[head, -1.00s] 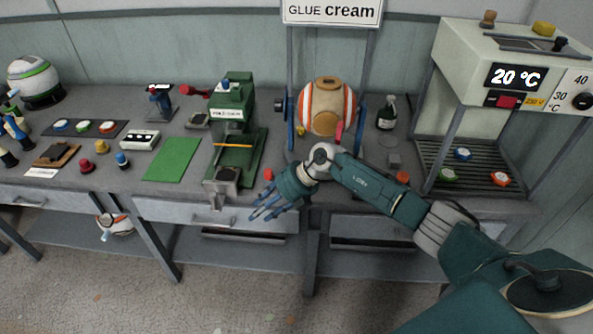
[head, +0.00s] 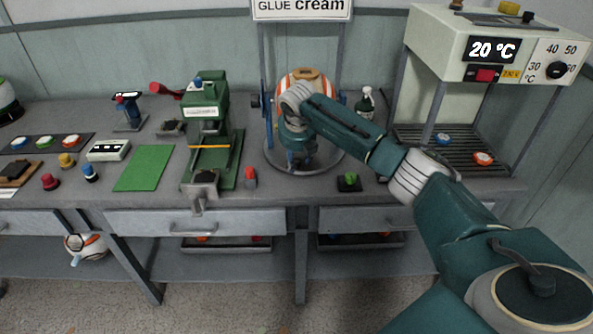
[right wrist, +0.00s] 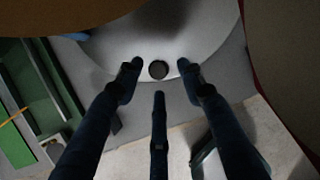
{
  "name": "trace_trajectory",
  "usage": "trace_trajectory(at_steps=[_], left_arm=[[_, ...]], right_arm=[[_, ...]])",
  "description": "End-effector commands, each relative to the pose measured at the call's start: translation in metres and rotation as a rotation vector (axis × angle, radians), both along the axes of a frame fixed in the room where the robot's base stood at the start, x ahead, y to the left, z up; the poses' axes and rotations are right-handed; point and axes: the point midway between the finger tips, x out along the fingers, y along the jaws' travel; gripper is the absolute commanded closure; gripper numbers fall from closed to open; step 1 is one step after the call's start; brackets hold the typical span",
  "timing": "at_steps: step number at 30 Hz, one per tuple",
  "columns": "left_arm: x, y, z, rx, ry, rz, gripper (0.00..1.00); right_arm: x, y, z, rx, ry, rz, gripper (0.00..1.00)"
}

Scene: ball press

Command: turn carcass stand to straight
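The carcass stand (head: 268,130) is a blue frame with a round grey base, under the glue cream sign. It holds an orange and white striped ball carcass (head: 308,77). My right gripper (head: 300,150) is in front of the carcass, fingers pointing down, and hides most of it and the stand's middle. In the right wrist view, the gripper (right wrist: 160,75) has its fingers spread with nothing between them. Below lies a pale round surface with a dark round spot (right wrist: 158,69). I cannot tell whether the fingers touch the stand. My left gripper is out of view.
A green press (head: 207,115) stands left of the stand, with a red-topped piece (head: 250,177) between them. A green button on a black base (head: 349,181) lies at the front right. The oven (head: 470,50) and a dark bottle (head: 366,103) stand further right.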

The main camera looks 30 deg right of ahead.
Motion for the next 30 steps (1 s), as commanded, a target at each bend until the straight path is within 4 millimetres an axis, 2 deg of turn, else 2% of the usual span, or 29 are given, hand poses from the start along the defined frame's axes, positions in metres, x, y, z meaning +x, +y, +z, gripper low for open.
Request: trace_trajectory(at_steps=[1, 4, 15, 21, 30], left_arm=[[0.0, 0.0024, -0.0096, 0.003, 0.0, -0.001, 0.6], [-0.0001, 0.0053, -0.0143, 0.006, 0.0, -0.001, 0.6], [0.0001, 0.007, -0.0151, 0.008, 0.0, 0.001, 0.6], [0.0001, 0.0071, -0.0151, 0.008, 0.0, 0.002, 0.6], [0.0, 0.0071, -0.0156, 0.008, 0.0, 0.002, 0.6]], right_arm=[[0.0025, -0.0007, -0.0094, 0.002, -0.002, -0.001, 0.61], [0.0049, -0.0024, -0.0147, 0.001, 0.0, 0.0, 0.61], [0.0062, -0.0037, -0.0165, 0.001, 0.0, 0.0, 0.61], [0.0059, -0.0035, -0.0169, 0.001, 0.001, 0.0, 1.0], [0.0039, -0.0045, -0.0183, 0.002, 0.003, 0.013, 1.0]])
